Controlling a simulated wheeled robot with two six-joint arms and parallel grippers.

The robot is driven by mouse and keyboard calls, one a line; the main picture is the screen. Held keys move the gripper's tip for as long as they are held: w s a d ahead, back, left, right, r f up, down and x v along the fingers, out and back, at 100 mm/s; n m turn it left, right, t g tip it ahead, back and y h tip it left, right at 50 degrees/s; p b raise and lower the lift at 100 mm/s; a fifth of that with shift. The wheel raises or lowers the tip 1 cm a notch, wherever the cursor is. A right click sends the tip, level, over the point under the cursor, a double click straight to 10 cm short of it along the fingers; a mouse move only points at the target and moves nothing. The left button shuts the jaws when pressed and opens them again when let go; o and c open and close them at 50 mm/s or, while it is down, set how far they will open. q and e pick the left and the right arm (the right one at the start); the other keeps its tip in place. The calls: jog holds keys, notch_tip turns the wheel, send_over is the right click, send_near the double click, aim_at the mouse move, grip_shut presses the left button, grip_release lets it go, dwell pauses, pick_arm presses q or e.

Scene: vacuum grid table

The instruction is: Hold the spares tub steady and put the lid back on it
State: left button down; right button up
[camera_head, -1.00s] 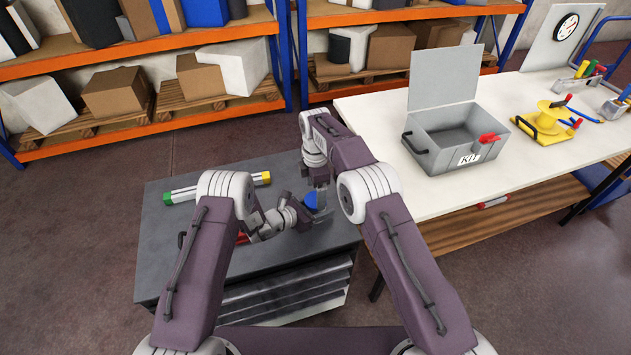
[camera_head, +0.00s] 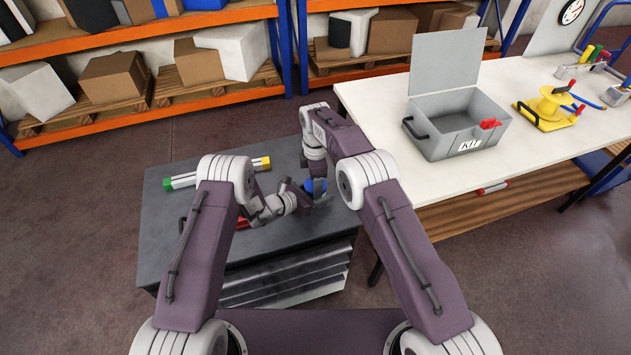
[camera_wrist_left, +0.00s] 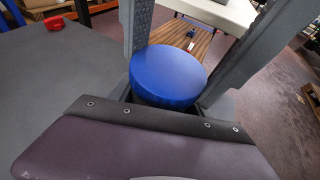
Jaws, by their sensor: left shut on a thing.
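A round blue lid-like top (camera_head: 317,185) shows between my two grippers on the dark cabinet top. In the left wrist view the blue disc (camera_wrist_left: 169,75) appears flat and level, flanked by two upright grey fingers. My left gripper (camera_head: 304,199) reaches in from the left, low, and is shut on the spares tub, which is mostly hidden under the blue disc and behind the gripper. My right gripper (camera_head: 316,178) points down from above at the blue disc. Its grip is unclear, and I cannot tell whether the disc is fully seated on the tub.
A white-ended bar with green and yellow tips (camera_head: 183,181) lies at the cabinet's back left. A red item is partly hidden behind my left arm. The white table (camera_head: 385,105) at right carries an open grey box (camera_head: 440,147) and a yellow spool (camera_head: 552,103).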

jog(key=shift+m, duration=0.8)
jog(key=o, duration=1.5)
jog(key=shift+o, duration=0.2)
jog(key=shift+r, duration=2.3)
jog(key=shift+c, duration=0.3)
notch_tip(320, 180, up, 3)
jog(key=n, duration=0.3)
jog(key=shift+r, duration=0.2)
